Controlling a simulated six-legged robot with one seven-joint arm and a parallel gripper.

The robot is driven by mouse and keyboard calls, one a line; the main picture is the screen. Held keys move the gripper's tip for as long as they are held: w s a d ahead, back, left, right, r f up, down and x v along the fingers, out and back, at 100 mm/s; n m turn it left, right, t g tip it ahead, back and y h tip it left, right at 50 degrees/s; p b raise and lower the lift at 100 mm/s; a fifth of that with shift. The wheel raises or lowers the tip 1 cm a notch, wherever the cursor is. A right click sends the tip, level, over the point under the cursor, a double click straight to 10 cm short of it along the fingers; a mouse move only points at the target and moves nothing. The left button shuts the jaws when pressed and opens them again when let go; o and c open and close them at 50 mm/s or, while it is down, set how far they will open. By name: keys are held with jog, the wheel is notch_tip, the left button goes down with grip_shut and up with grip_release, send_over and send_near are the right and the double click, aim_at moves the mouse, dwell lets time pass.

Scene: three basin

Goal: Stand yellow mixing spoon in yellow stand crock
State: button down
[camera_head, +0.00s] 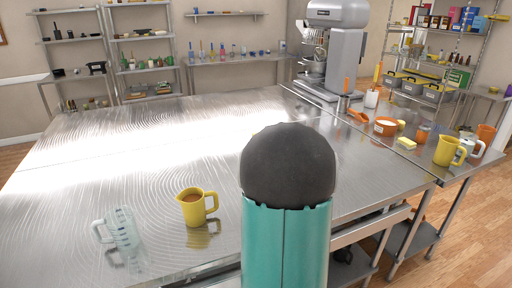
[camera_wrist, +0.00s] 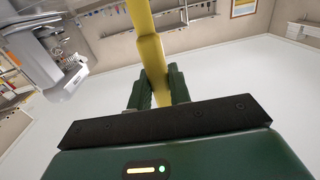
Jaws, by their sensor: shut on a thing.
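In the wrist view, my gripper (camera_wrist: 158,88) is shut on a long yellow handle, which I take to be the yellow mixing spoon (camera_wrist: 147,45). The handle passes between the green fingers and runs out of the top of the picture, so its far end is out of view. In the head view, my teal and black arm hides the gripper and the spoon. I cannot make out a yellow stand crock in either view; part of the table is hidden behind my arm.
A yellow mug (camera_head: 192,210) and a clear measuring jug (camera_head: 122,232) stand at the front left of the steel table (camera_head: 90,170). Another yellow mug (camera_head: 444,152), an orange bowl (camera_head: 385,127) and a white crock (camera_head: 371,100) stand right. A large mixer (camera_head: 345,55) stands behind. The table's left middle is clear.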

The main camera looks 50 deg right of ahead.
jog(key=shift+f, duration=1.45)
jog(key=c, duration=1.2)
grip_release()
jog(key=shift+s, duration=0.1)
jog(key=shift+v, duration=1.4)
jog(key=shift+s+a, duration=0.1)
jog(key=shift+s, duration=0.05)
jog(key=v, duration=1.3)
jog(key=shift+s+a, duration=0.2)
jog(key=shift+w, duration=0.1)
